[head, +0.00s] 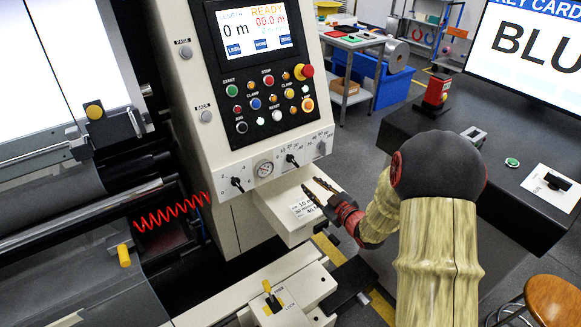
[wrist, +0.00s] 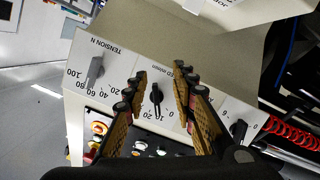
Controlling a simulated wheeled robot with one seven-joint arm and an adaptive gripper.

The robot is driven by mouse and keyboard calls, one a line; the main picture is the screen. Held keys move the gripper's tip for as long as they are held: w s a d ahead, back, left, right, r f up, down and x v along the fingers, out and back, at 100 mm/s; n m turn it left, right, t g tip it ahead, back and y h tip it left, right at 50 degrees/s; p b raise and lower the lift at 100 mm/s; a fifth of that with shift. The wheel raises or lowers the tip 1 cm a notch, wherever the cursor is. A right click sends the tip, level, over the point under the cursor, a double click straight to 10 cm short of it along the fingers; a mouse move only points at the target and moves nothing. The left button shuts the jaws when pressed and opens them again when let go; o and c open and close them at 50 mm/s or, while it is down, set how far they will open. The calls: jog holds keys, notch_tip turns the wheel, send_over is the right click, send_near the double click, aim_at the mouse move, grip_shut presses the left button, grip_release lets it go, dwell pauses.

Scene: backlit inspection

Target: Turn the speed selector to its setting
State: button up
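A black knob with a numbered scale, apparently the speed selector (head: 292,160), sits right of the gauge. In the wrist view this knob (wrist: 156,96) shows between my fingers, its label partly covered by a finger. My gripper (head: 317,189) is open and empty, in front of and below the strip; its fingers also show in the wrist view (wrist: 160,84). I see no contact with the knob. The tension knob (wrist: 95,71) is to the left in the wrist view.
Another black knob (head: 237,183) is at the strip's left end. A ledge (head: 280,207) with a printed label juts out below the strip. Buttons and a display (head: 252,30) are above. A monitor (head: 530,45) reads "KEY CARD" and "BLU", cut off. A red coiled cable (head: 172,213) hangs left.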

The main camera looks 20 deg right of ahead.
jog(key=n+t+y, duration=0.1)
jog(key=t, duration=0.1)
send_near(295, 163)
jog(key=w, duration=0.2)
jog(key=shift+w+a+b, duration=0.3)
jog(key=shift+w+b, duration=0.05)
jog(key=shift+w, duration=0.95)
jog(key=shift+w+a+b, duration=0.25)
jog(key=shift+w+b, duration=0.1)
jog(key=shift+w, duration=0.9)
jog(key=shift+w+a+b, duration=0.3)
jog(key=shift+w+b, duration=0.05)
jog(key=shift+w, duration=0.95)
jog(key=c, duration=0.3)
grip_shut()
